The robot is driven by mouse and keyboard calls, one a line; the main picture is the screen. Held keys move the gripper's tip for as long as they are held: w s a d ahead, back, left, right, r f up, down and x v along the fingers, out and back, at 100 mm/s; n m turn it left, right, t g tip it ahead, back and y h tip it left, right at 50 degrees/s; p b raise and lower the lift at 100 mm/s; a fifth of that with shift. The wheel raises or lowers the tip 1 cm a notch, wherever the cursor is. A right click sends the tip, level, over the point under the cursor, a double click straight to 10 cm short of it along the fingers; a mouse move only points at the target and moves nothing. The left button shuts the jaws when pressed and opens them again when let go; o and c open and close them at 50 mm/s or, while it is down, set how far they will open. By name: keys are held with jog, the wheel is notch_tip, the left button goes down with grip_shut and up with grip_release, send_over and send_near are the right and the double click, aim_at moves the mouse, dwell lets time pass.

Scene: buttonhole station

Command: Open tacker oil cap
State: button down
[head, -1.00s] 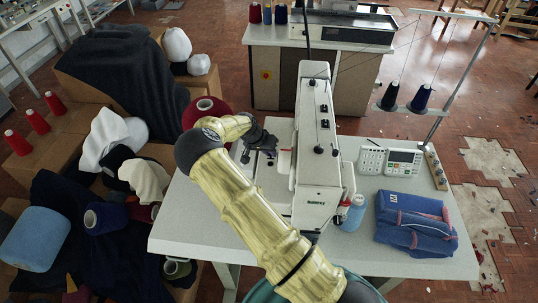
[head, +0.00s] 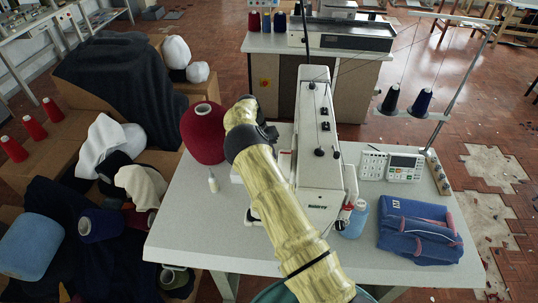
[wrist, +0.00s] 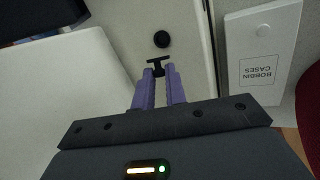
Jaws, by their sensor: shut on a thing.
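The tacker (head: 312,150), a tall white sewing machine, stands on a pale table. In the wrist view its pale surface carries a dark round part (wrist: 161,39), a knob or an opening, I cannot tell which. My gripper (wrist: 158,74) has two purple fingers, close together and shut on a small black T-shaped part (wrist: 160,62), which looks like the oil cap. Its crossbar shows past the fingertips, just short of the round part. Whether it still touches the machine is unclear.
A white "BOBBIN CASES" box (wrist: 262,55) lies right of the fingers. In the head view, a small white bottle (head: 213,182) and red cone (head: 203,135) stand left of the machine. Blue spool (head: 355,220), control panel (head: 391,165) and blue folded cloth (head: 418,228) are right.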

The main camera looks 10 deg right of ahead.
dwell(0.4)
jog(key=c, duration=1.5)
grip_release()
jog(key=shift+o, duration=0.2)
jog(key=b+v, duration=0.2)
jog(key=v, duration=1)
